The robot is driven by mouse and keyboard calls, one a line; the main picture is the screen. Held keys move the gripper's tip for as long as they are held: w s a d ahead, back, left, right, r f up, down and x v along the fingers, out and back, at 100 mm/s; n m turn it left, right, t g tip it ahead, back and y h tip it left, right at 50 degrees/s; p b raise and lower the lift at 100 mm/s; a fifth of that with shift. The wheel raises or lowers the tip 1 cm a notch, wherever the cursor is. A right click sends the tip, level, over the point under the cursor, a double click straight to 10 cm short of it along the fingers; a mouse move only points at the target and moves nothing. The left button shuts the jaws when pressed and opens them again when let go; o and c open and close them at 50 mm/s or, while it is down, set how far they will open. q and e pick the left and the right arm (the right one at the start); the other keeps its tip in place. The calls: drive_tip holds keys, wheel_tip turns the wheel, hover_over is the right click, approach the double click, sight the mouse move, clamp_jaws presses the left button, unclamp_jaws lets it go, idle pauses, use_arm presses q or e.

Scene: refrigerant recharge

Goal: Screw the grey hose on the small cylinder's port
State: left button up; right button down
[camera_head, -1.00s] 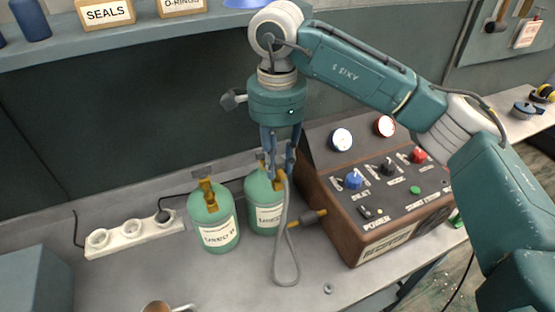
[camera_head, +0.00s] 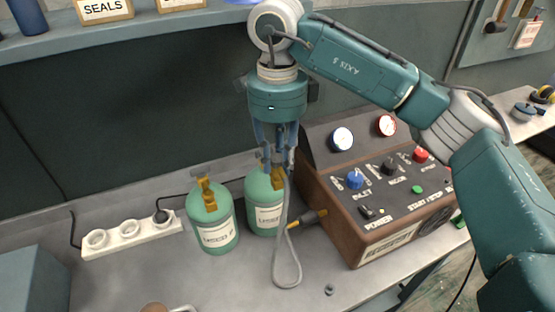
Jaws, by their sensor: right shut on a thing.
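Two small green cylinders with brass valves stand upright on the bench: the left cylinder (camera_head: 212,222) and the right cylinder (camera_head: 262,208). My right gripper (camera_head: 277,160) points down over the right cylinder's brass valve (camera_head: 277,178). It is shut on the upper end of the grey hose (camera_head: 276,262), at the valve. I cannot tell whether the hose end is seated on the port. The hose hangs down in a loop onto the bench and rises to the brass fitting (camera_head: 308,219) on the machine's left side. My left gripper is not in view.
The brown recharge machine (camera_head: 385,200) with gauges and knobs stands close to the right of the cylinders. A white power strip (camera_head: 130,236) lies to the left. A small nut-like part (camera_head: 330,290) lies near the front edge. A shelf with boxes (camera_head: 103,10) runs above.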

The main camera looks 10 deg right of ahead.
drive_tip(key=shift+f, duration=0.1)
drive_tip(key=shift+f+m, duration=0.1)
drive_tip(key=shift+m, duration=0.7)
drive_tip(key=shift+s+m+b, duration=0.1)
drive_tip(key=shift+m+b, duration=0.25)
drive_tip(key=shift+m, duration=0.65)
